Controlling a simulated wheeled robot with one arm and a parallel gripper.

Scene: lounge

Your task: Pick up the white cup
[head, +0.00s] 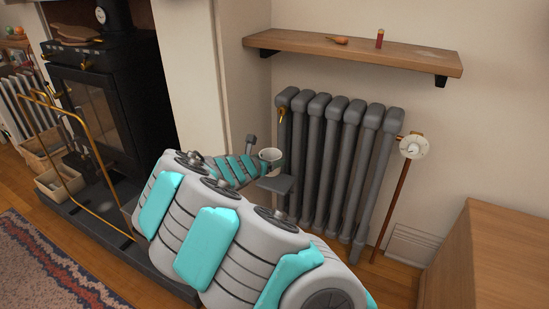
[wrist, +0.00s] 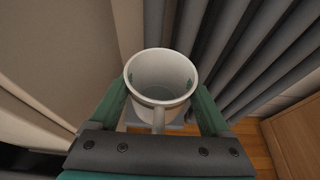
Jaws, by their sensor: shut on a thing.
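The white cup (head: 271,154) is at the end of my arm in the head view, in front of the grey radiator. In the wrist view the cup (wrist: 160,78) is upright with its open top towards the camera, and it looks empty. Its handle points towards my wrist. My gripper (wrist: 161,95) is shut on the cup, with one green finger on each side of its body. In the head view my gripper (head: 262,158) is small and its fingers are hard to make out. A small grey shelf (head: 275,184) is below the cup; I cannot tell whether they touch.
The radiator (head: 335,160) stands close behind the cup. A wooden wall shelf (head: 355,52) is above it. A black stove (head: 100,90) with a brass rail is at the left. A wooden cabinet (head: 490,255) is at the right. A dial valve (head: 413,146) is beside the radiator.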

